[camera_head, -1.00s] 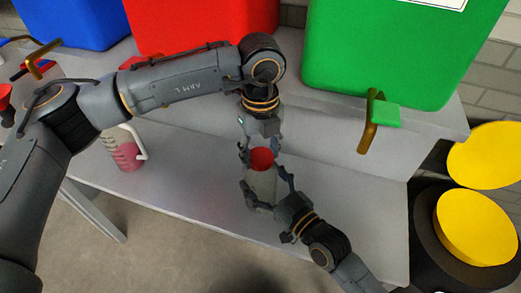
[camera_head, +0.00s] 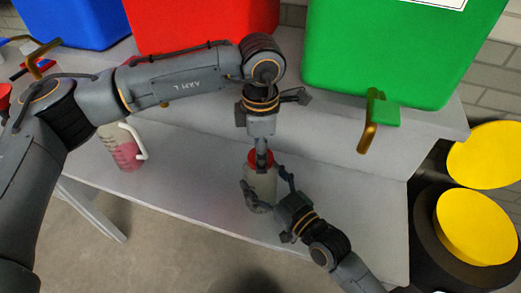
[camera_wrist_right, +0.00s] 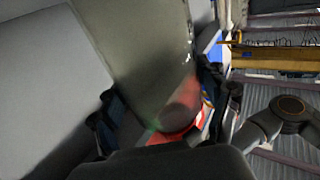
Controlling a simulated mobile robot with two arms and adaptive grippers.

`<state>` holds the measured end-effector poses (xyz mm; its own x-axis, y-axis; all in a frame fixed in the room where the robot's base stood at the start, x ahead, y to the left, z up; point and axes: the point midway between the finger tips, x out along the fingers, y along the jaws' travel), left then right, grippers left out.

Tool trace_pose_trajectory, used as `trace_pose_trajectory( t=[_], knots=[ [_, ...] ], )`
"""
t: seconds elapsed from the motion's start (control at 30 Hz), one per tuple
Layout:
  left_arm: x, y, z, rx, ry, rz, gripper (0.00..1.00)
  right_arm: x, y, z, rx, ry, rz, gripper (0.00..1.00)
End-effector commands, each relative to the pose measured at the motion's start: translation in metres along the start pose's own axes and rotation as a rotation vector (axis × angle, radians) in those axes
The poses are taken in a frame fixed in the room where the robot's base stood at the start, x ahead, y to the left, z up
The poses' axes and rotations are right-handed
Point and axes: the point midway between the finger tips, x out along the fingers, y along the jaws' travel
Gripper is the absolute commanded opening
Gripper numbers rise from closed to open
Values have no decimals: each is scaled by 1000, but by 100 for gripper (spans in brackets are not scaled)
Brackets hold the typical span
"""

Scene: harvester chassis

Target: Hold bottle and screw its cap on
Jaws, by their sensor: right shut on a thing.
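The bottle (camera_head: 260,186) is pale grey and stands upright near the front of the table. My right gripper (camera_head: 268,194) is shut around its body, one finger on each side; the right wrist view also shows the bottle (camera_wrist_right: 148,50) between the fingers. The red cap (camera_head: 270,157) is at the bottle's top and shows in the right wrist view (camera_wrist_right: 180,125), partly behind a dark shape. My left gripper (camera_head: 262,152) points down at the cap from above. A finger covers the cap's middle, so its opening and the thread's fit are hidden.
A jug with pink contents (camera_head: 126,155) stands on the table (camera_head: 190,180) to the left. Blue (camera_head: 72,20), red (camera_head: 200,22) and green (camera_head: 400,50) bins stand behind. A brown-gold handle (camera_head: 370,125) juts from the green bin. Yellow discs (camera_head: 478,228) are at the right.

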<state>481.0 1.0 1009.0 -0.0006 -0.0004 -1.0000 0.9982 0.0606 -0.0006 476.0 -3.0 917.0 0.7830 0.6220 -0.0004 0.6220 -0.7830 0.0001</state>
Motion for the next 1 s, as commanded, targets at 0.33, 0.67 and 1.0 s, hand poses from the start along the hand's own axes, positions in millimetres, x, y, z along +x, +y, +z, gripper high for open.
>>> trace_pose_trajectory(
  t=[0.33,0.67,1.0],
  knots=[
    [1,1,-1,566,2,1,12,0,0,-1,0,2,0,0],
    [0,1,0,563,1,1,76,0,0,-1,0,2,0,0],
    [-8,1,0,562,0,3,76,0,0,-1,0,2,0,0]
  ],
)
